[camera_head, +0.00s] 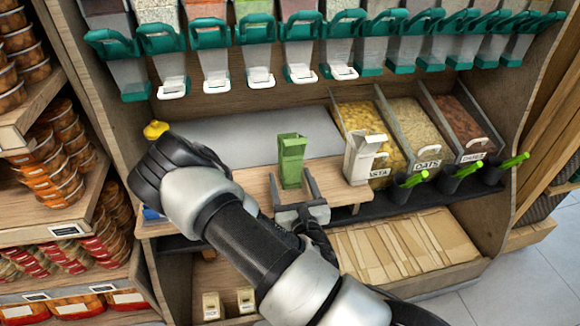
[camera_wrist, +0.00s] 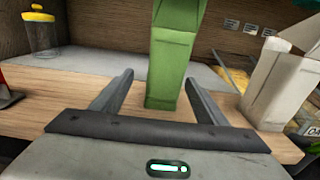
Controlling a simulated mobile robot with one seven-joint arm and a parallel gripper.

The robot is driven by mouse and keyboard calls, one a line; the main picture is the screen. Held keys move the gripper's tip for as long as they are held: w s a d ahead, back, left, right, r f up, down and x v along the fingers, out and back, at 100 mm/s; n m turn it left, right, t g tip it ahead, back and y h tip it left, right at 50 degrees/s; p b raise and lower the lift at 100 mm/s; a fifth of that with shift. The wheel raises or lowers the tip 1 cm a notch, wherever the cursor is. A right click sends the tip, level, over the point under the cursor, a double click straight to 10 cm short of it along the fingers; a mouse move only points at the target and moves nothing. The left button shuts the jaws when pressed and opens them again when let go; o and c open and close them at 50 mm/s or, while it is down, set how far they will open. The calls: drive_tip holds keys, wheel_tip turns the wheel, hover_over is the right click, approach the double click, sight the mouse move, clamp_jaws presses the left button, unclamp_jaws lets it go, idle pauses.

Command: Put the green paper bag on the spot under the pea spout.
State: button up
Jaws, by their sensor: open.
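The green paper bag (camera_head: 291,160) stands upright on the wooden shelf board, below the row of dispensers. It also shows in the wrist view (camera_wrist: 172,60), straight ahead and between the lines of my fingers. My gripper (camera_head: 292,183) is open, with one finger at each side of the bag's lower part; contact cannot be told. In the wrist view my gripper (camera_wrist: 158,88) has its fingers spread wider than the bag. Several dispensers with teal handles and spouts (camera_head: 258,77) hang above; I cannot tell which is the pea spout.
A white paper bag (camera_head: 361,158) stands right of the green bag, also in the wrist view (camera_wrist: 277,85). A yellow-lidded jar (camera_wrist: 40,38) stands at left. Bulk bins (camera_head: 412,127) and green-handled scoops (camera_head: 466,170) are at right. The grey strip (camera_head: 240,130) behind has free room.

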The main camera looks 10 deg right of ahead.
drive_tip(key=w, duration=0.4)
drive_tip(key=shift+w+d+b, duration=0.35)
drive_tip(key=shift+w+b, duration=0.05)
drive_tip(key=c, duration=1.2)
